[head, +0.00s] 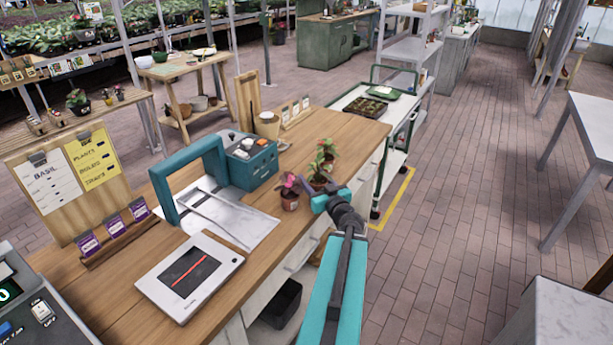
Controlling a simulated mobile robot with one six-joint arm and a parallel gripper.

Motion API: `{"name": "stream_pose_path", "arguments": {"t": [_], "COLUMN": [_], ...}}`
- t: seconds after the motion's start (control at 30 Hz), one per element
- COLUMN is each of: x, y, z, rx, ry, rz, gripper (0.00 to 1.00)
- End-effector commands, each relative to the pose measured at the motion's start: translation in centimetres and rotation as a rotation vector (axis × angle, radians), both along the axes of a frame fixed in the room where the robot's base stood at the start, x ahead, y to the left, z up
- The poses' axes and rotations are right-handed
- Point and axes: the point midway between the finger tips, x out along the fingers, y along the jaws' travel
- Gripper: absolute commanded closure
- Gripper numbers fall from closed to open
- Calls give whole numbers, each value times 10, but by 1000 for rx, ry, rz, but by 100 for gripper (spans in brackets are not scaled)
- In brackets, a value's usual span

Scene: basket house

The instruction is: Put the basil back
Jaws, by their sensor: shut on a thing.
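I cannot tell whether the pot touches the bench. A second small pot with a pink-leaved plant (289,196) stands just left of my gripper, close to it. A clipboard (48,185) with a sheet reading "BASIL" leans at the bench's left end.
A teal caddy (252,164), a teal-framed press (185,180), a white tablet-like device (190,275) and seed packets (113,227) occupy the bench. A green cart (352,103) with a seedling tray (367,107) stands beyond it.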

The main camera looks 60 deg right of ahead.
Motion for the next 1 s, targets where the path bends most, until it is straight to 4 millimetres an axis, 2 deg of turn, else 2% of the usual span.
{"name": "stream_pose_path", "arguments": {"t": [0.5, 1.0], "x": [7, 43], "y": [-6, -45], "z": [-2, -4], "rx": [-4, -3], "ry": [-3, -3], "rz": [-4, -3], "gripper": [74, 74]}}
